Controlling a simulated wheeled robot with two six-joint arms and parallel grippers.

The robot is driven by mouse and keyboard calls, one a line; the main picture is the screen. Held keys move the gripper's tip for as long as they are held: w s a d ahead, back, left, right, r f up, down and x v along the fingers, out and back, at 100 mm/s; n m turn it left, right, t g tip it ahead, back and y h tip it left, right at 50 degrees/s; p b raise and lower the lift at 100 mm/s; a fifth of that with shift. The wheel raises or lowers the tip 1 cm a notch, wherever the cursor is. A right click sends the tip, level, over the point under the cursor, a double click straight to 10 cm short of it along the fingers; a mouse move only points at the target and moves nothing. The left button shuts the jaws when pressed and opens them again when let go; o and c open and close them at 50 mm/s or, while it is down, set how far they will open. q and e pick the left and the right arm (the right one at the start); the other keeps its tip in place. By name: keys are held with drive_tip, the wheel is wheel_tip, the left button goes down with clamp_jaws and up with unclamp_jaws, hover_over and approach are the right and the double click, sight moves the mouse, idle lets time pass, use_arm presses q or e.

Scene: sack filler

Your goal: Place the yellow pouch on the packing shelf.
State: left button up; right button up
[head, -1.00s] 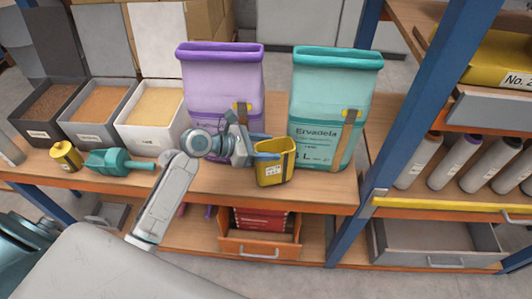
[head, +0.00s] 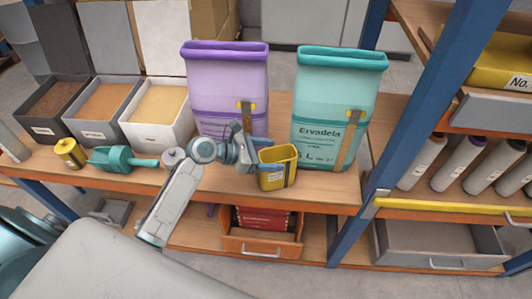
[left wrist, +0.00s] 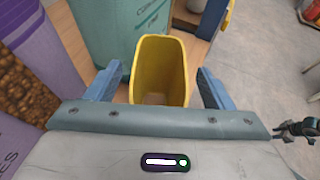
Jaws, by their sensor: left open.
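The yellow pouch (head: 277,176) stands upright and open-topped near the front edge of the wooden bench (head: 330,190). It has a dark band and a white label. My left gripper (head: 280,153) is at the pouch from the left, with its blue fingers open. In the left wrist view the pouch (left wrist: 160,70) lies between the two spread fingers (left wrist: 160,84), with a gap on each side. Which surface is the packing shelf I cannot tell for sure; a rack shelf with a yellow front rail (head: 450,208) is at the right.
A purple sack (head: 226,85) and a teal sack (head: 338,95) stand behind the pouch. Open bins (head: 157,118), a teal scoop (head: 115,160) and a yellow tin (head: 69,153) are at the left. A blue rack post (head: 425,115) and grey bottles (head: 458,163) are at the right.

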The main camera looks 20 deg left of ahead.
use_arm(q)
drive_tip(key=v, duration=1.2)
drive_tip(key=shift+b, duration=0.4)
drive_tip(key=shift+r, duration=0.1)
